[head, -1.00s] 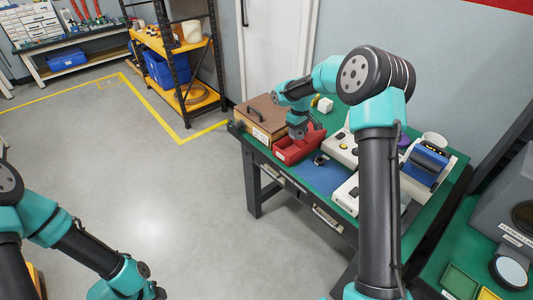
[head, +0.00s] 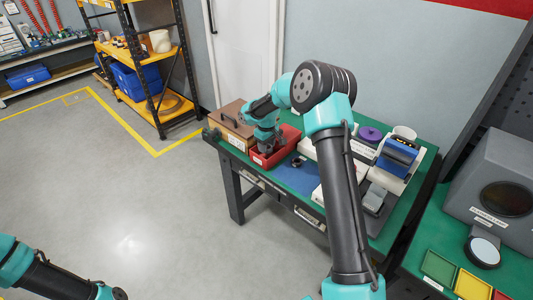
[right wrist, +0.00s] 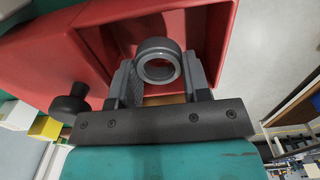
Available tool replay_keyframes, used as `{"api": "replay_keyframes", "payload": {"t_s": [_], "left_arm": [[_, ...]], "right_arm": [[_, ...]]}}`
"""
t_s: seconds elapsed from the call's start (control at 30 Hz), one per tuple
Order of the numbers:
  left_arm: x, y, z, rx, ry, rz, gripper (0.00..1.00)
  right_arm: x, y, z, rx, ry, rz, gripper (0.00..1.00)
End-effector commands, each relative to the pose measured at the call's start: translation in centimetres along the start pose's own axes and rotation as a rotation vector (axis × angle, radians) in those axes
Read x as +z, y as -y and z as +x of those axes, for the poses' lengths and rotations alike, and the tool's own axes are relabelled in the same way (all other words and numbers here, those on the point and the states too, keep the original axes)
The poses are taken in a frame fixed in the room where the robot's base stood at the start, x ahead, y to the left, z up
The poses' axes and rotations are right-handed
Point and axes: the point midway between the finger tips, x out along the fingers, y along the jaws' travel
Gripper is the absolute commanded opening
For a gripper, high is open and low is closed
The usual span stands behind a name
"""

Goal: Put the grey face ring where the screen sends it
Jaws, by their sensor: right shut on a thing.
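The grey face ring (right wrist: 160,62) is between the two fingers of my right gripper (right wrist: 162,82) in the right wrist view, with its round opening facing the camera. The right gripper is shut on it. In the head view my right gripper (head: 266,148) points down at the left part of the red bin (head: 286,150), and the ring is hidden there. The bin's red walls (right wrist: 215,12) surround the ring in the wrist view; I cannot tell whether the ring touches the floor. My left arm shows only at the lower left; its gripper is out of frame. I cannot make out a screen.
A brown box with a handle (head: 233,118) stands left of the bin. A blue mat (head: 297,177), a blue roller device (head: 397,155) and a purple disc (head: 370,134) are to its right. Green (head: 438,267) and yellow (head: 472,284) trays lie on the bench at right.

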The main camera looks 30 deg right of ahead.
Motion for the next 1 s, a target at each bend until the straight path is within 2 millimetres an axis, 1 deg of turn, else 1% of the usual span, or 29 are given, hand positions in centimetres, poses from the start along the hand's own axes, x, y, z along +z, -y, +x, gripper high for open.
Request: {"api": "replay_keyframes", "payload": {"t_s": [0.07,0.37,0.47,0.6,0.7,1.0], "left_arm": [[0.0,0.0,0.0,0.000,0.000,0.000,0.43],[0.0,0.0,0.0,0.000,0.000,0.000,0.43],[0.0,0.0,0.0,0.000,0.000,0.000,0.43],[0.0,0.0,0.0,0.000,0.000,0.000,0.43],[0.0,0.0,0.0,0.000,0.000,0.000,0.43],[0.0,0.0,0.0,0.000,0.000,0.000,0.43]], "right_arm": [[0.0,0.0,0.3,0.000,0.000,0.000,0.16],[0.0,0.0,0.5,0.000,0.000,0.000,0.16],[0.0,0.0,1.4,-0.001,0.001,0.001,0.16],[0.1,0.0,3.3,-0.001,0.001,0.001,0.16],[0.0,0.0,4.0,0.000,0.000,0.000,0.16],[0.0,0.0,4.1,0.000,-0.001,0.000,0.16]]}}
